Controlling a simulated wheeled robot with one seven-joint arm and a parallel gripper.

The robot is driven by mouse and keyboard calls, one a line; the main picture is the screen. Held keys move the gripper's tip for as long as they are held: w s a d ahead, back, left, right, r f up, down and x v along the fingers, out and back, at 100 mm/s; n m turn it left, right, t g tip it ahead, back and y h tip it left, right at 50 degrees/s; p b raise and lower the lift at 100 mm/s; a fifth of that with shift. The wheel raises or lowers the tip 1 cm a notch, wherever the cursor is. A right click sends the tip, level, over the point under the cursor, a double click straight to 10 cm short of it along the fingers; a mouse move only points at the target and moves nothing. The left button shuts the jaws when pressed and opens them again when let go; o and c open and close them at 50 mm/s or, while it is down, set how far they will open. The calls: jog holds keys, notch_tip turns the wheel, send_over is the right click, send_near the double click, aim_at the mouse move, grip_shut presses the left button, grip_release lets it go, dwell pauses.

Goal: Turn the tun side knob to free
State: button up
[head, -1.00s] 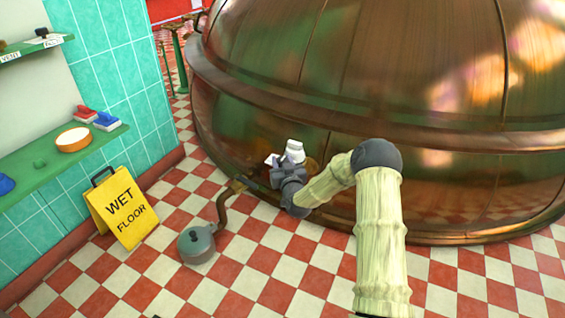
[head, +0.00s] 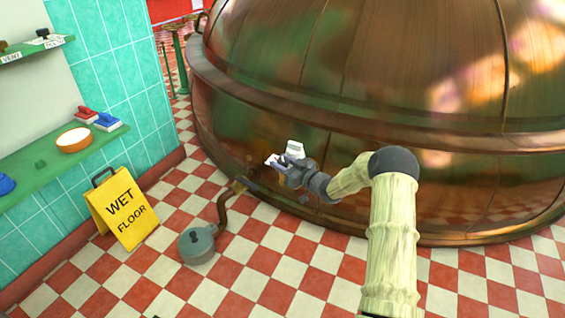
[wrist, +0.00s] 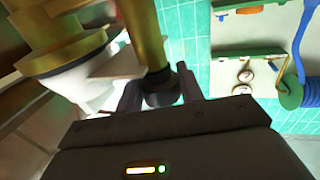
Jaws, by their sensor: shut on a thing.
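The tun (head: 400,180) is the large copper vessel filling the right of the head view. My gripper (head: 279,163) is at its lower left side, beside a small white part (head: 294,148). A white plate and flared piece (wrist: 90,75) sit left of the stem. In the head view the knob is hidden by my gripper, and I cannot read its setting.
A bent pipe leads from the tun's foot to a grey round pot (head: 196,244) on the checkered floor. A yellow wet floor sign (head: 122,208) stands left. A green shelf (head: 40,165) with a bowl (head: 74,140) and brushes is on the tiled wall. Floor in front is clear.

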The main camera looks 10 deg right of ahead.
jog(key=shift+n+g+y, duration=1.4)
jog(key=shift+g+y, duration=0.2)
jog(key=o, duration=1)
jog(key=p+v, duration=0.5)
jog(key=v, duration=1.2)
jog(key=shift+d, duration=0.25)
